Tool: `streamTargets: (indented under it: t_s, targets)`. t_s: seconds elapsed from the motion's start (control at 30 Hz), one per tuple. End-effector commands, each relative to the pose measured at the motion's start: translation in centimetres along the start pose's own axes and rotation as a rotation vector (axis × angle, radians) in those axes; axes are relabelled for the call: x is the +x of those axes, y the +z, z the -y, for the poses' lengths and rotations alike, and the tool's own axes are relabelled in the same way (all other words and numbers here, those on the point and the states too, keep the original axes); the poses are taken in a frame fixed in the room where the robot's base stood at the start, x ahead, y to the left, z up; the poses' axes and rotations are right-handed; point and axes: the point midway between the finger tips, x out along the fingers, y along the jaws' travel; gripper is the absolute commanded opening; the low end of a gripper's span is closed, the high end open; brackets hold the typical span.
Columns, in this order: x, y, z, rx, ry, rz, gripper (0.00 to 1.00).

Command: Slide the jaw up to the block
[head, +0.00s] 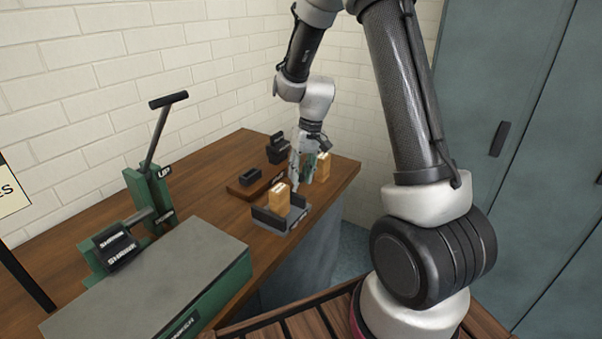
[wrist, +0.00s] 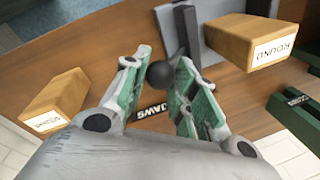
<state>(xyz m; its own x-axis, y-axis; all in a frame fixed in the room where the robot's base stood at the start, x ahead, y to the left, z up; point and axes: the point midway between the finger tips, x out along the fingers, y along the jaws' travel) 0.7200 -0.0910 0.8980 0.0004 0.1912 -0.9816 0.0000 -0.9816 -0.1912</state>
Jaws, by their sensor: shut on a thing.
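A small grey vise with dark upright walls (head: 268,217) stands near the table's front edge, and its grey base (wrist: 214,57) shows in the wrist view. A wooden block (head: 279,197) stands in it; in the wrist view this block (wrist: 238,42) reads "ROUND". A dark jaw piece (wrist: 188,38) stands to the block's left there, with a strip of grey base seemingly between them. My gripper (head: 300,181) is beside the vise. In the wrist view its green-sided fingers (wrist: 166,62) are shut on a round black knob (wrist: 161,75) by the jaw. Actual contact between jaw and block cannot be told.
A second wooden block (head: 323,166) stands close behind my gripper, left in the wrist view (wrist: 60,97). A dark board (head: 235,189) carries a black piece (head: 250,177). Black parts (head: 278,149) sit farther back. A green shrinker machine (head: 150,195) with a lever fills the left.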

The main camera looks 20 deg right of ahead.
Motion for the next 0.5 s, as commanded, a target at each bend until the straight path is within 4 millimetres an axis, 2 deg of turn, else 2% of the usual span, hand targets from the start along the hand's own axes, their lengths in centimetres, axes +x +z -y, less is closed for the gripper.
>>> streamTargets:
  t_s: [0.23,0.5]
  targets:
    - [0.6,2.0,3.0,-0.001,-0.002,0.001,0.0]
    - [0.6,2.1,3.1,0.001,-0.002,0.001,0.0]
